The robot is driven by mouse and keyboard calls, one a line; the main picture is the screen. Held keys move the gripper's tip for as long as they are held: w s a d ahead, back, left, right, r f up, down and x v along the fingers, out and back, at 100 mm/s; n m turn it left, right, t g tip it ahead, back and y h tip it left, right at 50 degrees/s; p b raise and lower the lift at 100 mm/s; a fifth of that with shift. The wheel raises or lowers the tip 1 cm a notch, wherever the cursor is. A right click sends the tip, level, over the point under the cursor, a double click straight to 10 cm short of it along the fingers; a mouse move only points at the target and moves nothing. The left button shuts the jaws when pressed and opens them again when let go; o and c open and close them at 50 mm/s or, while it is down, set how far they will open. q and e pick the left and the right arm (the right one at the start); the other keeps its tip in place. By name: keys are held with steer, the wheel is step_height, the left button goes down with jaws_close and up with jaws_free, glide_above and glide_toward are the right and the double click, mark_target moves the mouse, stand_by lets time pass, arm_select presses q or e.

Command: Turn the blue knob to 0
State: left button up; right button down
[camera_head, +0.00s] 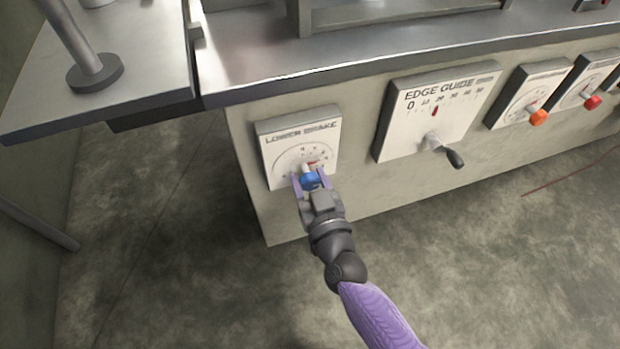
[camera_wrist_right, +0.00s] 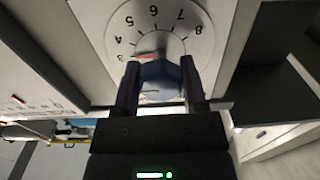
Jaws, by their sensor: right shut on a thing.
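The blue knob (camera_head: 311,181) sits on the white "LOWER BRAKE" panel (camera_head: 275,150) at the left end of the machine's front. My right gripper (camera_head: 311,180) is shut on the knob, with one finger on each side. In the right wrist view the blue knob (camera_wrist_right: 160,72) is between the two fingers. The dial (camera_wrist_right: 120,25) appears upside down there, with numerals from about 3 to 8 showing. A red mark (camera_wrist_right: 148,56) lies beside the knob, near the 3 and 4. The 0 is hidden or too small to read. My left gripper is not in view.
Right of the knob are the "EDGE GUIDE" panel (camera_head: 455,90) with a black-handled crank (camera_head: 453,157), an orange knob (camera_head: 538,117) and a red knob (camera_head: 592,102). A metal tabletop (camera_head: 240,75) overhangs above. The floor in front is open.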

steer(key=n+p, duration=0.2)
steer(key=n, duration=0.1)
steer(key=shift+r, duration=0.15)
steer(key=shift+n+p, duration=0.35)
steer(key=shift+n, duration=0.35)
steer(key=n+p, duration=0.1)
steer(key=n, duration=0.1)
steer(key=shift+n, duration=0.3)
steer(key=n, duration=0.3)
steer(key=shift+n+p, duration=0.3)
steer(key=n, duration=0.3)
steer(key=shift+n, duration=0.3)
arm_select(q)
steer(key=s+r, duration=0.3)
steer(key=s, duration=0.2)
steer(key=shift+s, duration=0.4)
arm_select(e)
steer(key=shift+n, duration=1.8)
steer(key=shift+d, duration=0.1)
